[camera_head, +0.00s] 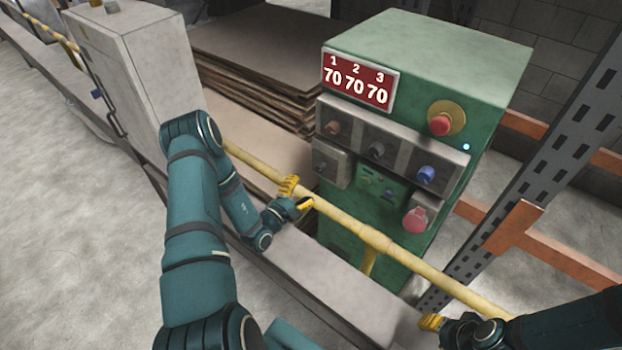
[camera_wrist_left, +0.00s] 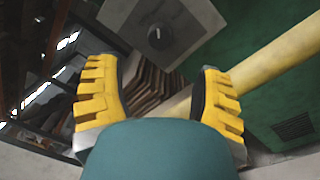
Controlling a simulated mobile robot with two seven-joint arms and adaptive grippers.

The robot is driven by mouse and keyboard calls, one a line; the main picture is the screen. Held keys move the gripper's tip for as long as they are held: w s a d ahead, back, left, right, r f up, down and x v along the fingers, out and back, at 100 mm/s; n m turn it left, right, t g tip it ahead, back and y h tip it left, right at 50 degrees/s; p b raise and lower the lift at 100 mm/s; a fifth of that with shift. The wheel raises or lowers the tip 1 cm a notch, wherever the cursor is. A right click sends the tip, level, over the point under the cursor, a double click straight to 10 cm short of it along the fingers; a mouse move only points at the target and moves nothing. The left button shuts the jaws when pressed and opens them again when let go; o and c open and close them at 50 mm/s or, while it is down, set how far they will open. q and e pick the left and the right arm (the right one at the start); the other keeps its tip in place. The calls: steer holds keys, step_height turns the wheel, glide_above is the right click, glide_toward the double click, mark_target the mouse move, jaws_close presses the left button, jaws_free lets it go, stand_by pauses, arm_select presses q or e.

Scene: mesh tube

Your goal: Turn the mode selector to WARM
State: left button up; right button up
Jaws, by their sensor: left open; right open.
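The green control cabinet (camera_head: 435,60) carries a grey plate (camera_head: 331,160) with a dark knob (camera_head: 320,167) at the left of its front. In the left wrist view, a round black knob (camera_wrist_left: 160,37) with a small light mark sits on a grey plate (camera_wrist_left: 190,22). No WARM label is legible, so I cannot confirm which knob is the mode selector. My left gripper (camera_head: 297,195) is open and empty, below the plate near the yellow rail. Its fingers (camera_wrist_left: 158,78) are spread apart below the knob, not touching it. My right gripper (camera_head: 440,323) is open at the lower right, partly seen.
A yellow rail (camera_head: 372,238) crosses in front of the cabinet. The cabinet also has three upper knobs, a red button (camera_head: 440,124), a pink knob (camera_head: 415,220) and a display (camera_head: 358,79) reading 70 70 70. Stacked sheets (camera_head: 255,65) lie behind; an orange-and-grey rack stands right.

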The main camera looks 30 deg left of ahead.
arm_select(q)
steer(key=shift+s, duration=1.3)
